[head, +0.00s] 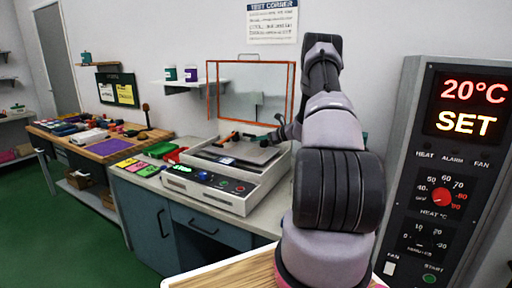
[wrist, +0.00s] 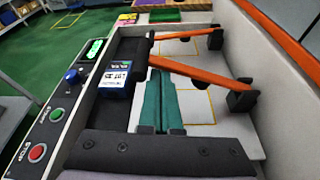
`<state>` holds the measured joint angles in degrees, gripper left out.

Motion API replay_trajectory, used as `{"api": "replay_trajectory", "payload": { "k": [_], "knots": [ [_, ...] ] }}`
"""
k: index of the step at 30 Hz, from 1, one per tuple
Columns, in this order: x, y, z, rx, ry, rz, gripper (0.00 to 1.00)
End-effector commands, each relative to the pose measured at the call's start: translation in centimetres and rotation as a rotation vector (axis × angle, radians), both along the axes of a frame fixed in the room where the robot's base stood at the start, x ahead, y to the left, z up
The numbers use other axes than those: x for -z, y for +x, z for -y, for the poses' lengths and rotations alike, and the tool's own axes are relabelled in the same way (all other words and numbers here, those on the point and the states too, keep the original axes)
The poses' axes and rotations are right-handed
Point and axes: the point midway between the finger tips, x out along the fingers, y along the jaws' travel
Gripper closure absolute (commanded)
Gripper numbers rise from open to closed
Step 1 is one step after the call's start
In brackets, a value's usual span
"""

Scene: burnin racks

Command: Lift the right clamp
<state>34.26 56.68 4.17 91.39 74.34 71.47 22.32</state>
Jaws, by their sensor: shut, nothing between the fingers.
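The right clamp (wrist: 200,72) is an orange bar crossing the light plate in the wrist view, with a black block (wrist: 241,96) at its right end. The left clamp (wrist: 187,33) is a similar orange bar farther up the picture. My gripper (wrist: 166,76) has two teal fingers closed together and empty. Its tips are close to the left end of the right clamp; I cannot tell whether they touch or reach under it. In the head view the clamps (head: 229,137) are small on the tester, and my arm hides most of the gripper.
The tester's pale case (head: 225,196) has a front panel with buttons. A black module with a small screen (wrist: 117,75) sits left of the fingers. An orange-framed clear panel (head: 250,90) stands behind. A grey temperature cabinet (head: 410,120) stands at the right.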

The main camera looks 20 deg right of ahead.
Motion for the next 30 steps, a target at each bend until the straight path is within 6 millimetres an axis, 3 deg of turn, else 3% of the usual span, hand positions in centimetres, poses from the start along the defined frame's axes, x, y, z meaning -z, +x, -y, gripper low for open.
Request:
{"api": "replay_trajectory", "payload": {
  "k": [12, 30],
  "knots": [
    [-2.7, 0.8, 0.9, -0.001, 0.000, 0.003, 1.00],
    [-3.0, 0.9, 1.2, -0.001, -0.001, 0.002, 1.00]
  ]
}}
